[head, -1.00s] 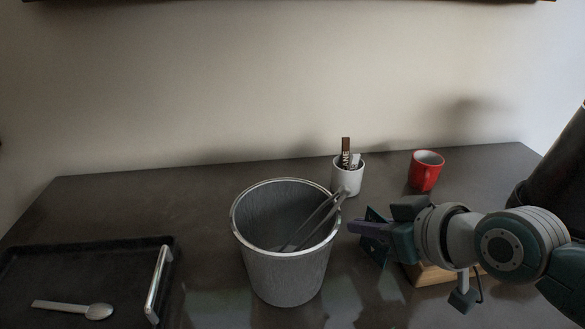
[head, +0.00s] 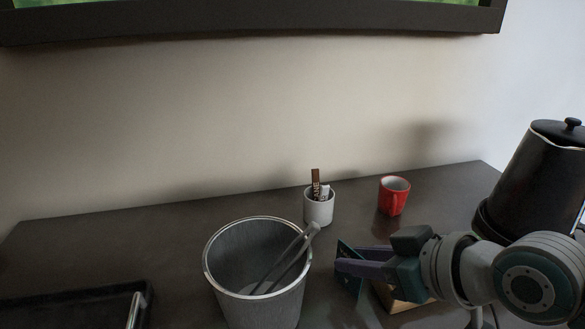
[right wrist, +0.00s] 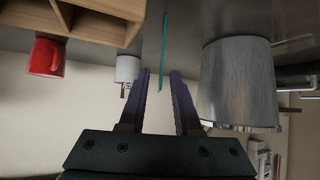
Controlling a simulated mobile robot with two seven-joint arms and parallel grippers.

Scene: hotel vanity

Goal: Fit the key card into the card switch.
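The key card is a thin teal plate (head: 348,283) standing upright just left of the wooden box in the head view. In the right wrist view the card (right wrist: 163,52) shows edge-on, between and beyond my fingertips. My right gripper (head: 345,260) has its purple fingers on either side of the card. In the right wrist view the fingers (right wrist: 160,75) are apart, with a gap on both sides of the card. What supports the card's lower edge is hidden. I cannot make out a card switch. My left gripper is not in view.
A metal bucket (head: 225,290) with tongs (head: 290,258) stands left of the gripper. A white cup (head: 318,210) with packets and a red mug (head: 394,197) stand behind. The wooden box (head: 395,299) is under my right arm; a black kettle (head: 535,180) stands right. A black tray (head: 70,312) lies left.

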